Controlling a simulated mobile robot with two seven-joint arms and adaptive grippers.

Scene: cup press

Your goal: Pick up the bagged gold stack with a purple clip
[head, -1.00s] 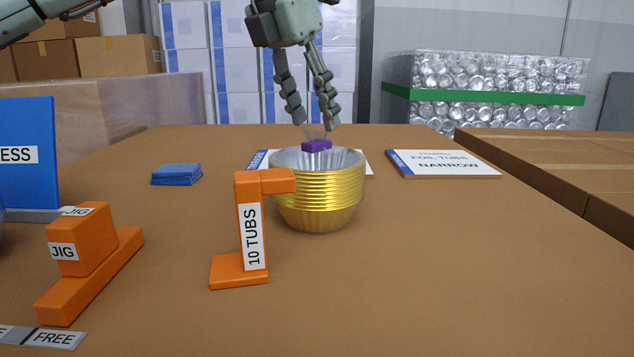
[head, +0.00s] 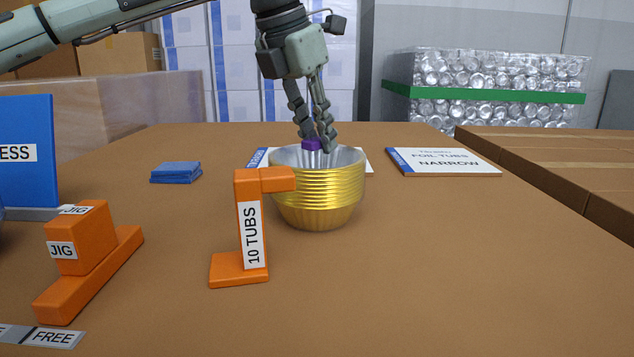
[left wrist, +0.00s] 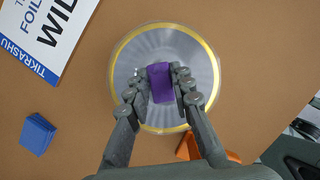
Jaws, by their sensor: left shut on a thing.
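The gold stack (head: 318,200) of foil tubs stands upright on the table, behind the orange "10 TUBS" gauge. It also shows from above in the left wrist view, with a gold rim (left wrist: 206,52) and a pale ribbed inside. The purple clip (head: 312,145) is at the top middle of the stack. My left gripper (head: 317,145) points down over the stack. Its fingers are shut on the purple clip, one on each side of it in the left wrist view (left wrist: 160,84). The clear bag is hard to make out. My right gripper is not in view.
The orange gauge (head: 252,235) stands close in front of the stack. A "NARROW" card (head: 445,163) lies right, a "WIDE" card (left wrist: 45,35) beside the stack. Blue folded pieces (head: 176,173), an orange jig (head: 85,250) and a blue press sign (head: 28,150) are left. The right front table is clear.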

